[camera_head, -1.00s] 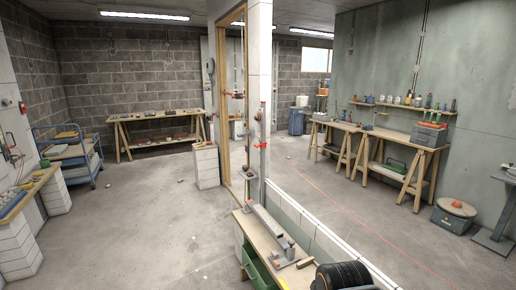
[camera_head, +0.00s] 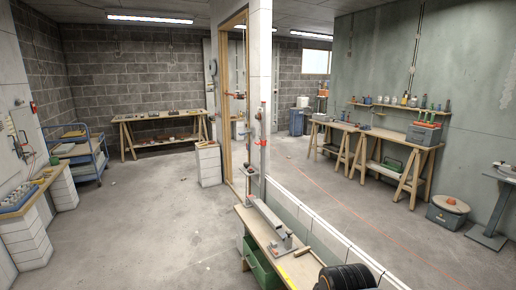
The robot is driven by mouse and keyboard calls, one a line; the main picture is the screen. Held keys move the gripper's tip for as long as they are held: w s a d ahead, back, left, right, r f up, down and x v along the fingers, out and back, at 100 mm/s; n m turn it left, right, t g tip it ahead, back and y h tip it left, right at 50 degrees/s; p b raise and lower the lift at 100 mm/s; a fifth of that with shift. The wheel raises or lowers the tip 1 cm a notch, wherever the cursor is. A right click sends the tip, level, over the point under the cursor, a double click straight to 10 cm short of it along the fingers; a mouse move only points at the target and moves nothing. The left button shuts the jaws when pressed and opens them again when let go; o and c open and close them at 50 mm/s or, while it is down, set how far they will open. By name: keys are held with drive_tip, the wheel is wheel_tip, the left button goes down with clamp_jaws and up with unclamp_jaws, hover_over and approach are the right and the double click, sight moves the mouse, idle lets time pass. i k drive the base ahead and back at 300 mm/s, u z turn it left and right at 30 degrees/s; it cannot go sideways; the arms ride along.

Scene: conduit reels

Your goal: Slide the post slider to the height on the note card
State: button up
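A thin upright post (camera_head: 262,118) stands beside the white block pillar in the middle of the head view. A small red part (camera_head: 262,143) sits on it at about mid height; it looks like a slider, but it is too small to be sure. Another red fitting (camera_head: 236,95) shows further up, by the wooden door frame. I cannot make out a note card or any height marks. My gripper is not in view.
A low wall with a wooden bench (camera_head: 247,216) runs toward me, with a grey metal tool (camera_head: 268,222), a green crate (camera_head: 262,262) and a black coil (camera_head: 347,276). A blue cart (camera_head: 82,158) stands left. Trestle tables (camera_head: 400,146) line the right wall.

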sight(263, 143)
drive_tip(key=u, duration=0.5)
drive_tip(key=i, duration=0.55)
drive_tip(key=u, duration=0.5)
drive_tip(key=i, duration=2.2)
drive_tip(key=z, duration=0.55)
drive_tip(key=i, duration=1.75)
drive_tip(key=z, duration=0.65)
